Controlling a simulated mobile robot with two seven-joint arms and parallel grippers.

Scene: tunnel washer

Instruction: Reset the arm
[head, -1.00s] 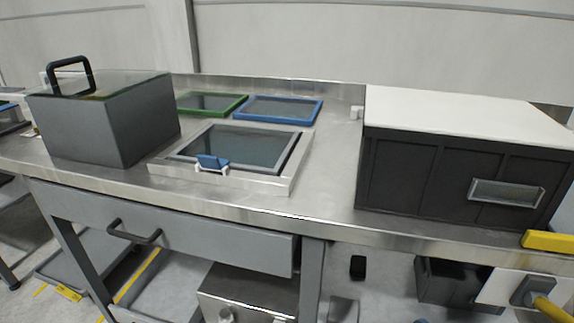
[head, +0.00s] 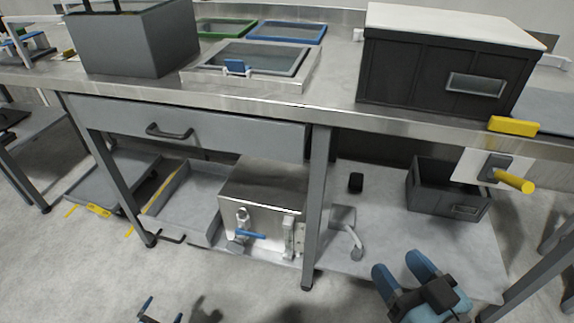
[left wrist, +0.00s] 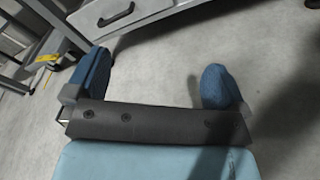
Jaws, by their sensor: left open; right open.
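My left gripper (head: 163,311) shows only its fingertips at the bottom edge of the head view, over the floor in front of the bench. In the left wrist view its two blue fingers (left wrist: 154,82) stand wide apart with only floor between them. My right gripper (head: 398,265) is at the lower right of the head view, in front of the bench's lower shelf. Its blue fingers are spread and empty. Both grippers are below the worktop and touch nothing that I can see.
The steel bench (head: 340,112) carries a grey box (head: 140,45), a framed tray (head: 300,80) and a dark housing (head: 410,75). Below are a drawer (head: 220,130), a metal box (head: 260,195) and a dark bin (head: 440,190). Floor in front is clear.

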